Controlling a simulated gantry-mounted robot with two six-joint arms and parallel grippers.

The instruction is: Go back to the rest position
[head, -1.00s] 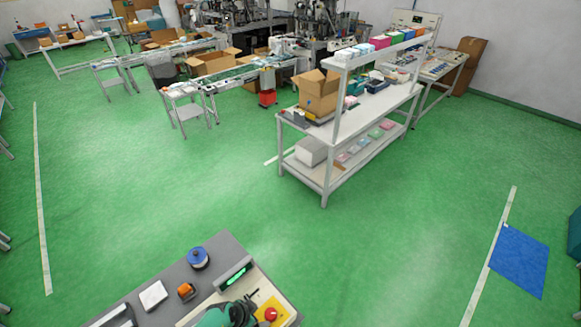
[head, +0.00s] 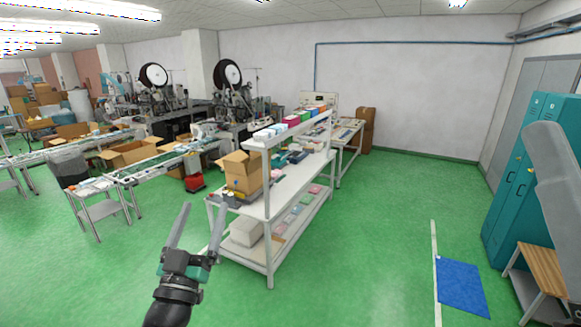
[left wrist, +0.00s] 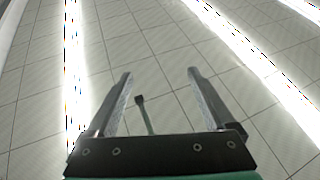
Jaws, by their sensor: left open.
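My left gripper (head: 203,215) stands in the lower left of the head view, raised with its fingers pointing up. Its two grey fingers are spread apart. In the left wrist view the left gripper (left wrist: 160,72) also shows open, with the ceiling behind it. A thin stem with a dark tip (left wrist: 140,100) shows between the fingers there; I cannot tell what it is. I see nothing gripped.
A white shelf bench (head: 290,190) with an open cardboard box (head: 243,172) stands beyond the left gripper. Teal lockers (head: 515,185) and a wooden-topped bench (head: 545,266) are at the right. A blue mat (head: 462,287) lies on the green floor (head: 370,230), open around it.

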